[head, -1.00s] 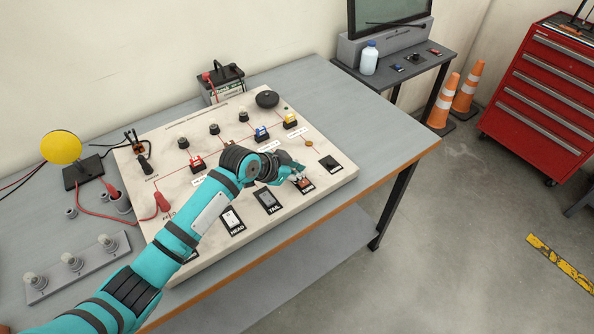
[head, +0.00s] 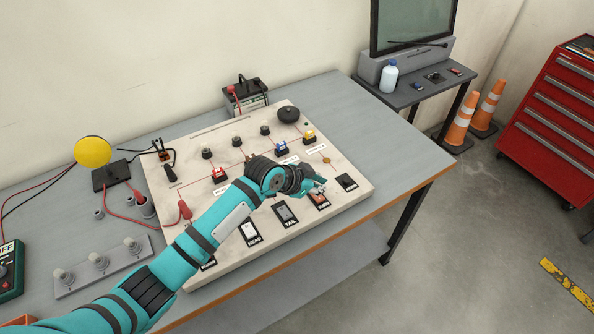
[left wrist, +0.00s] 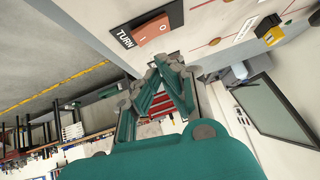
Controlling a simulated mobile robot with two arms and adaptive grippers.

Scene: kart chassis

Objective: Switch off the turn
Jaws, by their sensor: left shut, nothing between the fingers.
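The turn switch (head: 319,201) is an orange-red rocker on a black plate near the front right of the white panel (head: 190,262). In the left wrist view the rocker (left wrist: 152,29) shows I and O marks beside the word TURN; I cannot tell which side is pressed. My left gripper (head: 319,187) is shut and empty, just above and behind the switch in the head view. Its closed fingertips (left wrist: 160,64) appear apart from the rocker in the left wrist view. My right gripper is in neither view.
The tail (head: 286,214) and head (head: 250,233) switches sit left of the turn switch, and another dark switch (head: 346,182) sits to its right. A yellow disc (head: 93,151) on a stand and red cables are at the left. A battery (head: 245,95) stands behind the panel.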

